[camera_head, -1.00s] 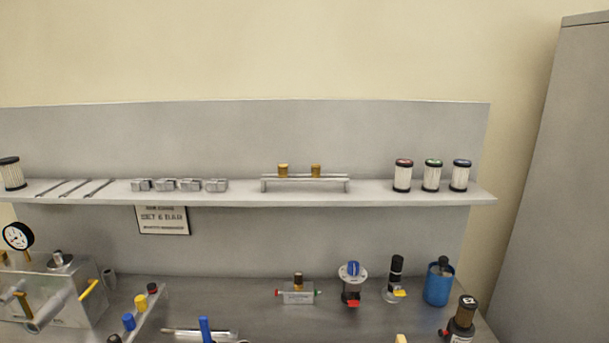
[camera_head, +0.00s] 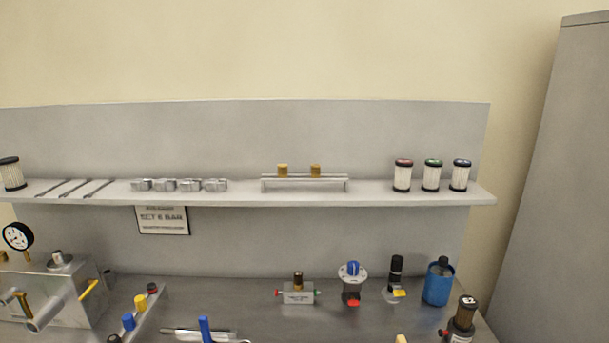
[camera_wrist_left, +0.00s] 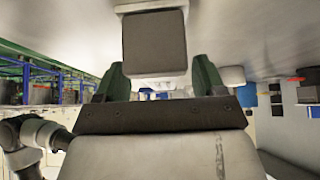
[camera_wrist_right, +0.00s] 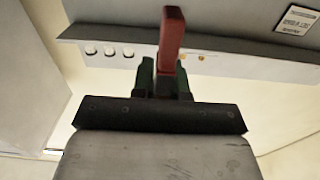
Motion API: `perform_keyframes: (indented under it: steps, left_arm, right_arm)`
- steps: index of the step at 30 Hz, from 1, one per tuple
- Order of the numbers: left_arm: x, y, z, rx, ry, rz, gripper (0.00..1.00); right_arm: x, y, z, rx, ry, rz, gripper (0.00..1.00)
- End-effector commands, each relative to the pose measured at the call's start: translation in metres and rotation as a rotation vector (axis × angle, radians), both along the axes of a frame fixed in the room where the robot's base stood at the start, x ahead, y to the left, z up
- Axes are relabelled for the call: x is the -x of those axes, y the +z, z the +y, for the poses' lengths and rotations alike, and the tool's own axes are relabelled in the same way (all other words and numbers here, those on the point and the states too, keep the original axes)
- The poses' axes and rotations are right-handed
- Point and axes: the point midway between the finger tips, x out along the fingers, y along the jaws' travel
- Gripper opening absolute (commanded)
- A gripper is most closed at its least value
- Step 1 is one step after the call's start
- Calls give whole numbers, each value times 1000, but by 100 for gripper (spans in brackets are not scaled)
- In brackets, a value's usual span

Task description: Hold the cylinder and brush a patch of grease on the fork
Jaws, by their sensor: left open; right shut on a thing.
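In the right wrist view my right gripper (camera_wrist_right: 164,82) is shut on a dark red bar (camera_wrist_right: 172,38) that sticks out past the fingertips; I cannot tell whether it is the brush. In the left wrist view my left gripper (camera_wrist_left: 160,78) has its green fingers wide apart. A dark square-faced block (camera_wrist_left: 155,42) shows beyond them, and I cannot tell what it is. Neither gripper shows in the head view. A grey metal unit (camera_head: 75,308) with a round barrel sits at the lower left of the head view. I cannot pick out the cylinder, its fork or any grease for certain.
A long shelf (camera_head: 235,199) crosses the back panel, with several clamps, rods and filters on it. A sign (camera_head: 163,220) hangs below. A tall cabinet (camera_head: 560,180) stands at right.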

Motion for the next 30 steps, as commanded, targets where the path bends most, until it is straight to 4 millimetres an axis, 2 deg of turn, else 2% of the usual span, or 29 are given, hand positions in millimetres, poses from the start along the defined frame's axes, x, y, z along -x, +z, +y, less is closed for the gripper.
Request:
perform_keyframes:
  steps: [23,24,30]
  left_arm:
    - [1,0,0,-1,0,0,70]
    - [1,0,0,-1,0,0,69]
    - [0,0,0,0,0,0,38]
  right_arm:
    - [0,3,0,0,0,0,0]
    - [0,3,0,0,0,0,0]
    - [0,3,0,0,0,0,0]
